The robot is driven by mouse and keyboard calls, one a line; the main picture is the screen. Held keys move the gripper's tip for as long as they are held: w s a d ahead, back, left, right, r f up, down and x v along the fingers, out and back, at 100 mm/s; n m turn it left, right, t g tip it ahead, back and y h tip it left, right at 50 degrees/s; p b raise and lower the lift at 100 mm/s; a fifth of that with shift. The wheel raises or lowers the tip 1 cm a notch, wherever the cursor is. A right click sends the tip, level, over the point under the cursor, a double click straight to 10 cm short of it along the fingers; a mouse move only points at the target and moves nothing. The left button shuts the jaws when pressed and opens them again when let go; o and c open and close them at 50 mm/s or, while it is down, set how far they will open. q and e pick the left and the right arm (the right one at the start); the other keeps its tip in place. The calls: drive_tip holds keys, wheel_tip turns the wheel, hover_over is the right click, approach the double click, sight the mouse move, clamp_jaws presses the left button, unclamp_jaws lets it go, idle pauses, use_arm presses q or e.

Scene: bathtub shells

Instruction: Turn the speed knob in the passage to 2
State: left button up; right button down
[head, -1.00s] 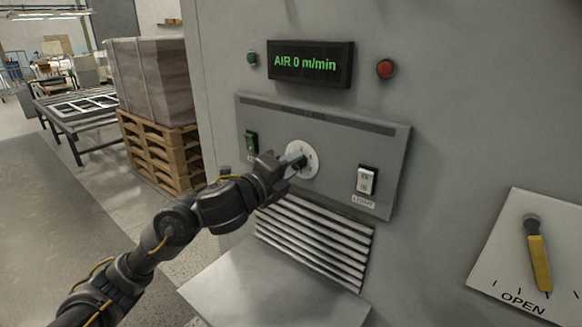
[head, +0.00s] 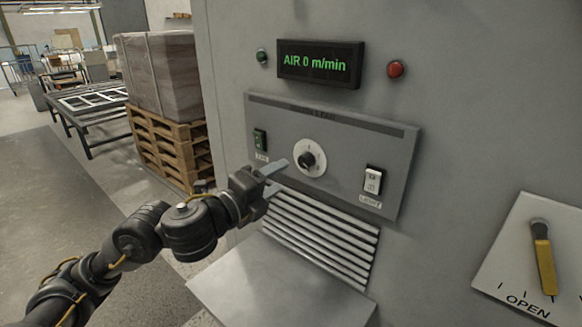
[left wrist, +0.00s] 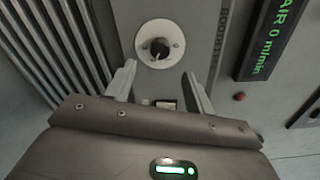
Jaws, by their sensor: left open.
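The speed knob (head: 306,159) is a black knob on a round white dial (head: 318,168) in the middle of the grey control panel (head: 340,150). In the left wrist view the knob (left wrist: 158,46) shows ahead of the fingertips. My left gripper (head: 274,178) is open and empty, just left of and below the dial, apart from it. Its two fingers (left wrist: 158,80) are spread in the left wrist view. The dial's marks are too small to read. The display (head: 319,64) above reads "AIR 0 m/min". My right gripper is not in view.
Louvres (head: 320,240) and a sloping metal shelf (head: 275,285) lie below. A yellow-handled lever (head: 543,262) is at the right, a red button (head: 396,69) above.

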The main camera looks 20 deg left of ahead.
use_arm(q)
drive_tip(key=shift+p+v, duration=0.95)
drive_tip(key=shift+v, duration=0.4)
drive_tip(key=shift+d+f, duration=0.1)
drive_tip(key=shift+f, duration=0.05)
